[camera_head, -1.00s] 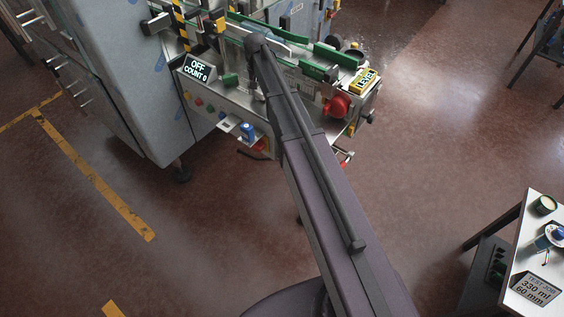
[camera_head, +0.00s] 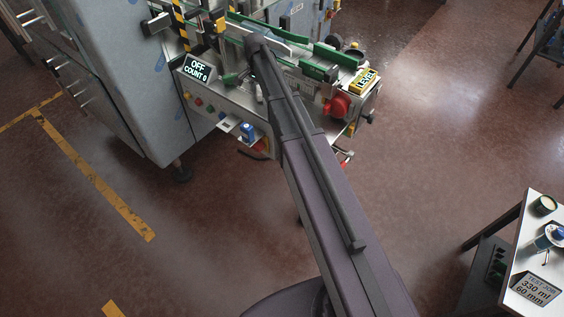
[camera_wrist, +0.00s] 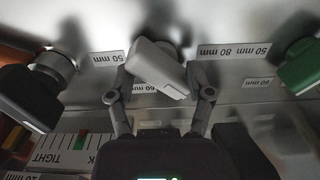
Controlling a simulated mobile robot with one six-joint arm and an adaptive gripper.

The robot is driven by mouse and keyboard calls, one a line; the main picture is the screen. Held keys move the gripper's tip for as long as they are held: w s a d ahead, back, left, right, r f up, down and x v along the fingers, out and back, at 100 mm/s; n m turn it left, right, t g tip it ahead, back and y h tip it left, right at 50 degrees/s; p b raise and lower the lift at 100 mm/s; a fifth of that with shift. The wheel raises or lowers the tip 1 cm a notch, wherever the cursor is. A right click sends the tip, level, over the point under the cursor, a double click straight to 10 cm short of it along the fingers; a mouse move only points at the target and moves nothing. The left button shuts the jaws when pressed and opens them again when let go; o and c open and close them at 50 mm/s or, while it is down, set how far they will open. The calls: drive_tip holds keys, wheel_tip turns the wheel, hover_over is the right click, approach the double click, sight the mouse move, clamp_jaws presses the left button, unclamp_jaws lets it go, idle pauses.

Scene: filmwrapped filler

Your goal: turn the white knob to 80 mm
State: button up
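The white knob (camera_wrist: 158,68) is in the upper middle of the wrist view, on a pale metal panel, its handle set at a slant. My gripper (camera_wrist: 159,82) has one finger on each side of it. The left finger looks very close to the knob; I cannot tell whether both fingers touch it.
A black knob (camera_wrist: 37,88) stands left and a green knob (camera_wrist: 301,68) right of my fingers. A TIGHT scale (camera_wrist: 62,150) lies lower left. The machine display (camera_head: 196,70) reads OFF, COUNT 0. A card (camera_head: 537,290) on the side table reads 330 ml, 60 mm.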

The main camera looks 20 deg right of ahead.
drive_tip(key=m, duration=0.5)
drive_tip(key=shift+m, duration=0.4)
wheel_tip(320, 180, up, 14)
drive_tip(key=p, duration=1.4)
drive_tip(key=s+f+n+b, duration=0.8)
drive_tip(key=s+f+b, duration=0.1)
drive_tip(key=s, duration=0.6)
drive_tip(key=s+f+n+b, duration=0.8)
drive_tip(key=s+f+b, duration=0.2)
drive_tip(key=s, duration=0.5)
drive_tip(key=shift+a+f+n, duration=0.15)
drive_tip(key=shift+f+n, duration=0.15)
drive_tip(key=shift+n, duration=0.1)
drive_tip(key=shift+s, duration=0.1)
drive_tip(key=shift+r, duration=0.1)
wheel_tip(320, 180, up, 19)
drive_tip(key=m+p, duration=0.8)
drive_tip(key=p, duration=1.1)
hover_over(258, 91)
